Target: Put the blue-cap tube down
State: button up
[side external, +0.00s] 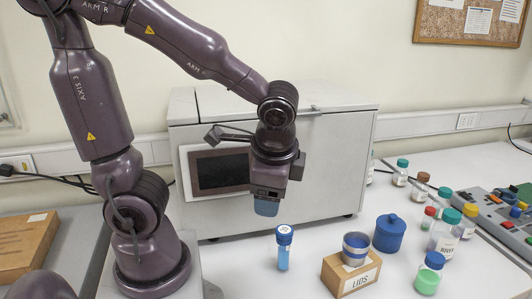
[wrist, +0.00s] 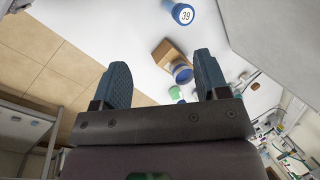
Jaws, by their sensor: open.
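The blue-cap tube (side external: 283,252) stands upright on the white table, with light blue contents below its blue cap. In the wrist view its cap, marked 39 (wrist: 182,14), shows near the top edge, beyond the fingers. My gripper (side external: 266,207) is above and to the left of the tube in the side view, apart from it. In the wrist view the two blue fingers of my gripper (wrist: 162,72) are spread wide with nothing between them in their grasp.
A wooden LIDS box (side external: 352,277) with a blue-rimmed container (side external: 356,249) stands right of the tube. A blue lidded jar (side external: 389,233) and several capped bottles (side external: 444,232) are farther right. A large grey machine (side external: 330,170) stands behind. The table front of the machine is partly clear.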

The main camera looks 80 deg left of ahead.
notch_tip(320, 180, up, 8)
jog(key=s+d+n+t+h, duration=0.1)
jog(key=d+n+t+h, duration=0.1)
jog(key=n+t+h, duration=0.2)
jog(key=shift+s+n+t, duration=0.2)
jog(key=shift+n+t, duration=0.2)
jog(key=shift+t, duration=0.2)
jog(key=shift+f, duration=0.1)
